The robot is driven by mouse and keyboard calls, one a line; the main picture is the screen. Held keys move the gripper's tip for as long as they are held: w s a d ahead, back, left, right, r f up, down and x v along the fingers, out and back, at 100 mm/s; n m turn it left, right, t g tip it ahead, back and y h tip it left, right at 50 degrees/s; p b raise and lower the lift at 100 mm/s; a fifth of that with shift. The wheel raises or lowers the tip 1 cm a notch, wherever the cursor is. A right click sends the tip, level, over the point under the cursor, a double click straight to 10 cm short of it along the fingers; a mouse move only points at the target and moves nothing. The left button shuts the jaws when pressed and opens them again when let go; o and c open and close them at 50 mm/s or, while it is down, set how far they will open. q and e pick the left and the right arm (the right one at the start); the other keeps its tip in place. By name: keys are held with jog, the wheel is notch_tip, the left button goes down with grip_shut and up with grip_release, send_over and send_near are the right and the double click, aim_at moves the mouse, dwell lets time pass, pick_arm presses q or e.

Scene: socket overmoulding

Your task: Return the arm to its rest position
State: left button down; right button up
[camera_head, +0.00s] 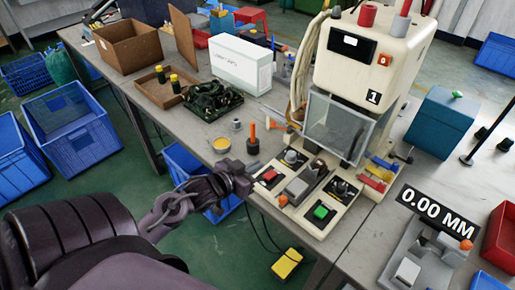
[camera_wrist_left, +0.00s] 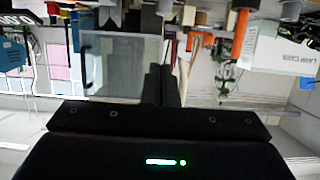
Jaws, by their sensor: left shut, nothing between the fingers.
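My left arm (camera_head: 85,240) comes in from the lower left in the head view. Its gripper (camera_head: 249,170) is at the table's front edge, just left of the moulding machine's control base. It is shut and empty. In the left wrist view the two dark fingers (camera_wrist_left: 164,86) are together, with nothing between them. My right gripper is in neither view.
The white moulding machine (camera_head: 350,62) has a clear guard (camera_head: 336,122) and buttons (camera_head: 320,212) in front. A tray of dark parts (camera_head: 212,98), white carton (camera_head: 240,65) and yellow-filled cup (camera_head: 221,144) share the table. Blue crates (camera_head: 72,125) stand on the floor at left.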

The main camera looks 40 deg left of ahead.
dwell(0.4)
pick_arm(q)
jog(key=s+d+f+g+y, duration=0.1)
jog(key=s+d+g, duration=1)
jog(key=s+d, duration=0.3)
notch_tip(320, 180, down, 29)
jog(key=s+m+g, duration=0.1)
jog(key=s, duration=0.1)
jog(key=s+a+f+g, duration=0.1)
jog(key=s+a+f, duration=0.2)
jog(key=s+f, duration=1.6)
jog(key=shift+s+f+m+g, duration=0.3)
